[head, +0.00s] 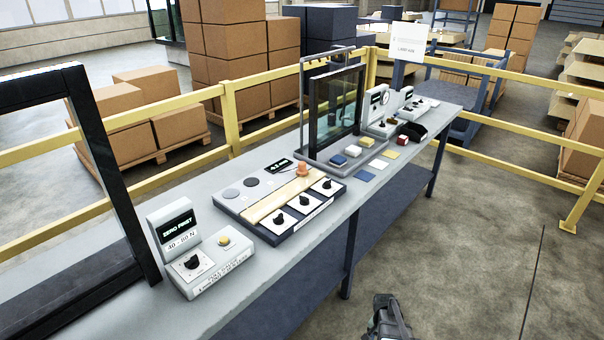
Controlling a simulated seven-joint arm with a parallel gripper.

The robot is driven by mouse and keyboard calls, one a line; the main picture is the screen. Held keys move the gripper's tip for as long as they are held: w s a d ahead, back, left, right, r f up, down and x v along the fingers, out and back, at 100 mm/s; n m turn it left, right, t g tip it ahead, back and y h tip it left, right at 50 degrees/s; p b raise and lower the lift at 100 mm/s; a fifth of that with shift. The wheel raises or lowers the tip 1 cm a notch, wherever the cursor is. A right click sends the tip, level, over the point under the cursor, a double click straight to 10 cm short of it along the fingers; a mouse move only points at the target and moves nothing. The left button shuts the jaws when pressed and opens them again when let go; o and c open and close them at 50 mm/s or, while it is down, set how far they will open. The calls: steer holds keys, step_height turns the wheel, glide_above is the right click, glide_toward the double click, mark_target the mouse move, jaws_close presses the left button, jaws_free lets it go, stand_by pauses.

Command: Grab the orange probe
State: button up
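A small orange probe (302,170) stands upright on the far right part of a panel (268,213) with a pale wooden strip, on the grey bench. My gripper (387,312) shows at the bottom edge of the head view, in front of the bench and well apart from the probe. It is dark and partly cut off by the frame. Its fingers are too small and unclear to tell whether they are open or shut.
The panel carries several black knobs and grey discs. A "ZERO FIRST" gauge box (195,255) stands left of it. A yellow rail (230,118) runs behind; the floor in front is clear.

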steer(key=w+d+r+m+t+h, duration=0.15)
steer(key=w+d+r+m, duration=0.25)
steer(key=w+d+r, duration=0.65)
steer(key=w+d+r+m+t+h, duration=0.15)
steer(key=w+d+r+m, duration=0.4)
steer(key=w+d, duration=0.75)
steer(key=w+d+r+m+t, duration=0.2)
steer(key=w+r, duration=0.9)
steer(key=r, duration=0.4)
steer(key=w+a+r, duration=0.6)
steer(key=w+a, duration=0.1)
steer(key=n+g+y, duration=0.3)
steer(key=g+y, duration=0.1)
glide_toward(302, 162)
steer(key=shift+m, duration=0.25)
steer(key=f, duration=0.6)
steer(key=shift+s+d+f, duration=0.1)
steer(key=shift+s+d, duration=0.1)
steer(key=shift+d, duration=0.15)
steer(key=shift+a+f, duration=0.2)
steer(key=shift+f, duration=1.15)
steer(key=shift+a+f, duration=0.2)
steer(key=shift+f, duration=1.15)
